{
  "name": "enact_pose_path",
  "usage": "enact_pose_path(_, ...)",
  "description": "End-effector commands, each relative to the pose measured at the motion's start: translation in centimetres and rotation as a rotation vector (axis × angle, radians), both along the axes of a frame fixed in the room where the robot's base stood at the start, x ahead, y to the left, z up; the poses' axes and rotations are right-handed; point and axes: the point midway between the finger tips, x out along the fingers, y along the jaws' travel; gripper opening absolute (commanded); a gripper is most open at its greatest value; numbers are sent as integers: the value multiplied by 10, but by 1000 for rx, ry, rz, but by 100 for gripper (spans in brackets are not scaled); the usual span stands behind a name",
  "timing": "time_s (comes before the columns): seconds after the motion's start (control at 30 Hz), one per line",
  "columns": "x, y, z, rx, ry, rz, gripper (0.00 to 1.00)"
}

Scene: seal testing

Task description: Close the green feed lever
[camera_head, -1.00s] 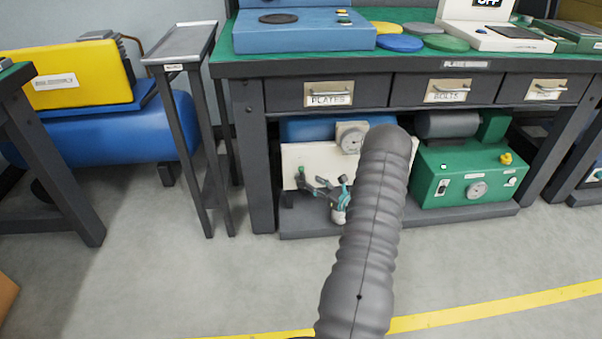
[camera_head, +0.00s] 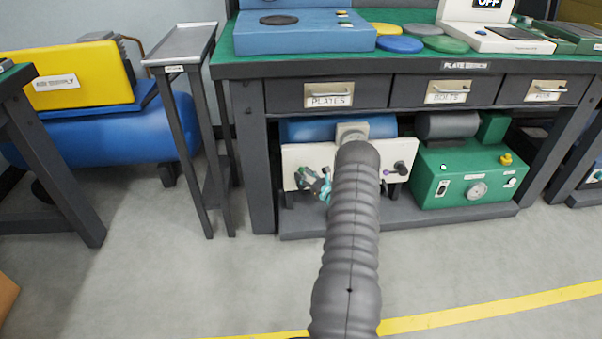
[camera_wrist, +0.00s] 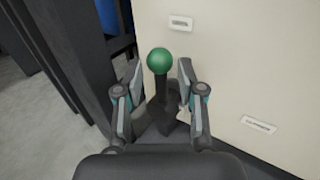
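The green feed lever (camera_wrist: 160,62) has a round green knob on a dark stem in front of the cream panel (camera_wrist: 240,70). In the wrist view it stands between the two fingers of my gripper (camera_wrist: 159,80). The fingers are apart, with a visible gap on each side of the knob. In the head view my gripper (camera_head: 314,185) is at the left part of the cream panel (camera_head: 300,153), under the bench. There the lever is too small and cluttered to make out clearly, and my arm hides the panel's middle.
A purple-tipped control (camera_head: 386,173) and a dark knob (camera_head: 400,167) are on the panel's right. A gauge (camera_head: 352,131) sits above it. A green machine (camera_head: 450,185) stands right on the same shelf (camera_head: 430,217). A bench leg (camera_head: 256,170) is close on the left.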

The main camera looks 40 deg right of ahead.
Motion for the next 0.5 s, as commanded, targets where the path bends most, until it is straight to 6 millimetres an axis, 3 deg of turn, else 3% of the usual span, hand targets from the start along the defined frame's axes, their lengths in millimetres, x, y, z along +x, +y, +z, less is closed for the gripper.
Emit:
enact_pose_path(0.2, 18, 1, 0, -1, 0, 0, 39)
enact_pose_path(0.5, 20, 1, 0, 0, 0, -1, 39)
